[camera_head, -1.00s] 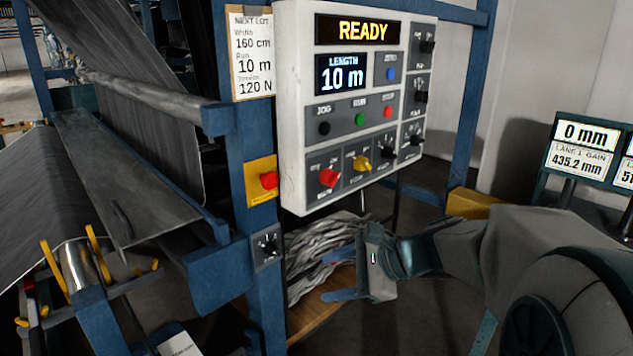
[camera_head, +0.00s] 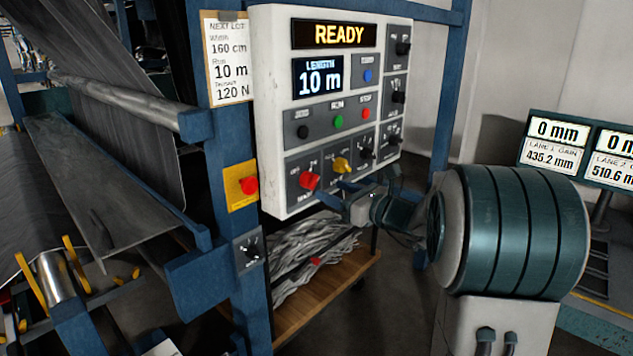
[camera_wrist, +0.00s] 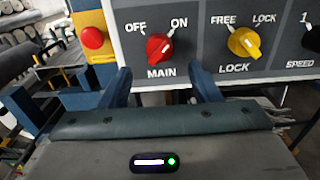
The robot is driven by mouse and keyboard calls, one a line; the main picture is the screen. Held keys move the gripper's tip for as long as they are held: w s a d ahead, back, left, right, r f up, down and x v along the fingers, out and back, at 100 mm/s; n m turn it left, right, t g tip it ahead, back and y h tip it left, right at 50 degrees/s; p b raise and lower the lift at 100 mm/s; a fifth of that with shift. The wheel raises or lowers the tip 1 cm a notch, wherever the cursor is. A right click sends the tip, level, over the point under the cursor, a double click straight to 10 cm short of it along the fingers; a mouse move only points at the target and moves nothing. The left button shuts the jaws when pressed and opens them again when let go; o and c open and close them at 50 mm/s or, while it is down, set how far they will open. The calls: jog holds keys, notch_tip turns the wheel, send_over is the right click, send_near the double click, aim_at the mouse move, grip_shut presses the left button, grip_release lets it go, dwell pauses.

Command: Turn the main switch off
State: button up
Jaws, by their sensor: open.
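The main switch is a red knob (camera_head: 309,181) at the lower left of the white control panel (camera_head: 268,120). In the wrist view the red knob (camera_wrist: 160,47) sits above the word MAIN, between OFF on its left and ON on its right. Its grip seems to lean toward ON. My gripper (camera_head: 336,192) is at the panel's lower edge, just below and right of the knob in the head view. In the wrist view my gripper (camera_wrist: 160,82) is open and empty, its blue fingers below the knob on either side, apart from it.
A yellow LOCK knob (camera_wrist: 244,43) is just right of the main switch. A red button on a yellow plate (camera_head: 246,186) is on the blue post to the left. A wooden shelf (camera_head: 330,295) with grey cloth lies below the panel.

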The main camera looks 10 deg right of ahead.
aim_at(316, 184)
jog(key=p+x, duration=0.1)
jog(key=x, duration=0.5)
jog(key=shift+w+a, duration=0.1)
jog(key=shift+a, duration=0.05)
jog(key=shift+c, duration=0.3)
jog(key=c, duration=0.9)
